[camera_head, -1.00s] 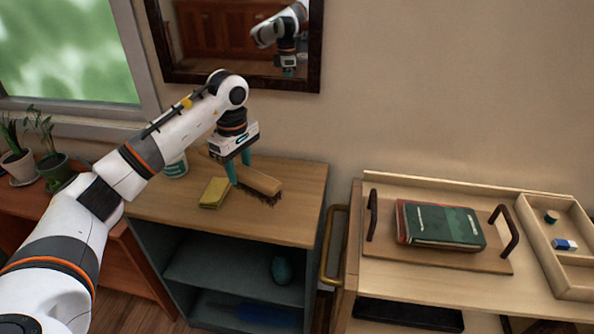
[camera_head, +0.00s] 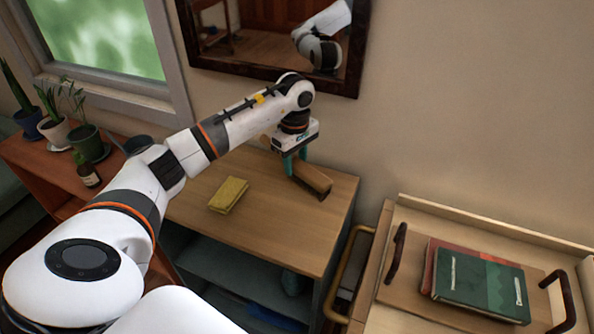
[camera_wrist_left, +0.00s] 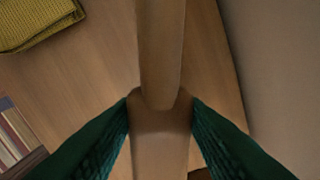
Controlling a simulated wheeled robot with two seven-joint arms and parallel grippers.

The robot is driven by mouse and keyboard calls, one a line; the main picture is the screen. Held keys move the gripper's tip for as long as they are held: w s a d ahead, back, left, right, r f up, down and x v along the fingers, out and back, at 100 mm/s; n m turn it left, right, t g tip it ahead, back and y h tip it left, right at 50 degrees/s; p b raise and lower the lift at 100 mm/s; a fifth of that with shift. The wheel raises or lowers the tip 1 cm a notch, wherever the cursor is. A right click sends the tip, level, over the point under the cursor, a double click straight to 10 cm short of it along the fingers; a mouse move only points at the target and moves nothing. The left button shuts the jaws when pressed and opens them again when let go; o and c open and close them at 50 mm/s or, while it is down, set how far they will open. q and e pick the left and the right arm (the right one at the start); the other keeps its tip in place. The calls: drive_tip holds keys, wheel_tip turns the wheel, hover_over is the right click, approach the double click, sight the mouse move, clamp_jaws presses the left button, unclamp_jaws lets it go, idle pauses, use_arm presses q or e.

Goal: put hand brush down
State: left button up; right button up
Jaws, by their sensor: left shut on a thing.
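The hand brush (camera_head: 312,177) has a light wooden body and lies at the back right of the small cabinet's wooden top (camera_head: 285,222). My left gripper (camera_head: 295,163) is shut on it from above, and the brush is at or just above the top; I cannot tell if it touches. In the left wrist view, the teal fingers (camera_wrist_left: 160,108) sit on both sides of the brush's wooden body (camera_wrist_left: 160,145), with its handle (camera_wrist_left: 160,45) running up the picture. The bristles are mostly hidden. My right gripper is not in view.
A folded yellow cloth (camera_head: 228,195) lies on the cabinet top, left of the brush. A wall and framed mirror (camera_head: 270,40) stand close behind. To the right, a tray (camera_head: 395,285) holds books (camera_head: 480,283). Potted plants (camera_head: 88,140) stand at left. The top's front is clear.

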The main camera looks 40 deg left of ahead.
sight(295, 171)
use_arm(q)
wheel_tip(295, 171, down, 4)
drive_tip(key=shift+r, duration=0.2)
drive_tip(key=shift+f, duration=0.1)
drive_tip(key=o, duration=1.1)
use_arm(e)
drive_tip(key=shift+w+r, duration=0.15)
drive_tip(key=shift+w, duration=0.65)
use_arm(q)
drive_tip(key=shift+r, duration=0.5)
wheel_tip(295, 171, up, 11)
drive_tip(key=shift+r+b, duration=0.15)
drive_tip(key=shift+b, duration=0.3)
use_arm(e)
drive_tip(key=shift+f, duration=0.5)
